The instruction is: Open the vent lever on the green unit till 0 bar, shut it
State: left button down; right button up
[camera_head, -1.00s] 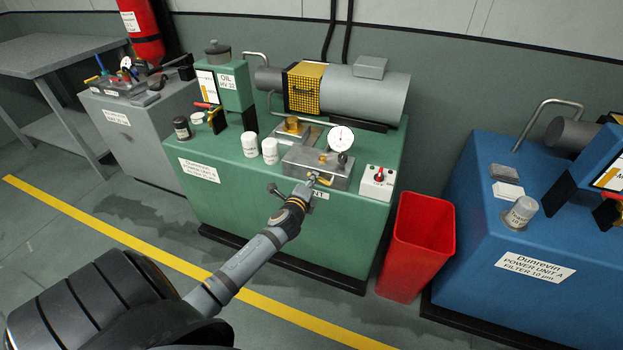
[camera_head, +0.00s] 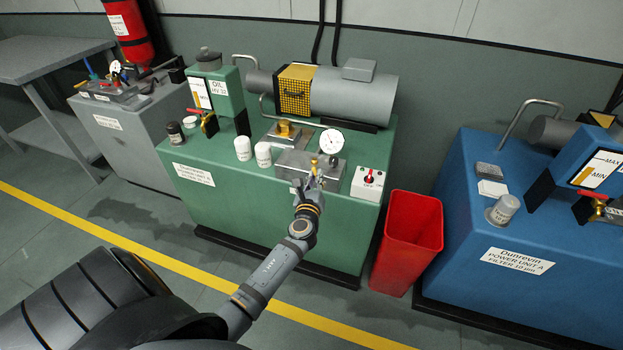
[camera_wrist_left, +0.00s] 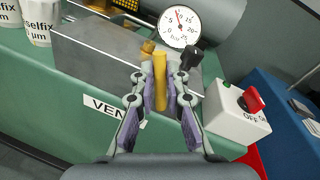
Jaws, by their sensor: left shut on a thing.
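The green unit (camera_head: 250,215) stands in the middle of the head view. On its top front is a grey metal block with a white round gauge (camera_head: 332,141). The yellow vent lever (camera_head: 314,164) is at the block's front, and it shows in the wrist view (camera_wrist_left: 160,72) above the VENT label (camera_wrist_left: 101,104). My left gripper (camera_head: 311,183) is shut on the lever, with one finger on each side of it in the wrist view (camera_wrist_left: 165,95). The gauge (camera_wrist_left: 179,25) shows its red needle pointing up, clearly off the low end; the exact reading is too small to tell.
A dark knob (camera_wrist_left: 190,57) sits right beside the lever. A switch box with a red switch (camera_head: 371,182) is to the right. A red bin (camera_head: 408,240) stands between the green unit and the blue unit (camera_head: 520,245). White filter cans (camera_head: 263,154) stand left of the block.

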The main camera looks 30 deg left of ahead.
pick_arm(q)
jog(key=shift+w+d+r+m, duration=0.15)
jog(key=shift+d+m, duration=0.45)
jog(key=shift+m, duration=0.5)
jog(key=c, duration=1.4)
grip_release()
jog(key=shift+o, duration=0.2)
jog(key=v, duration=1.2)
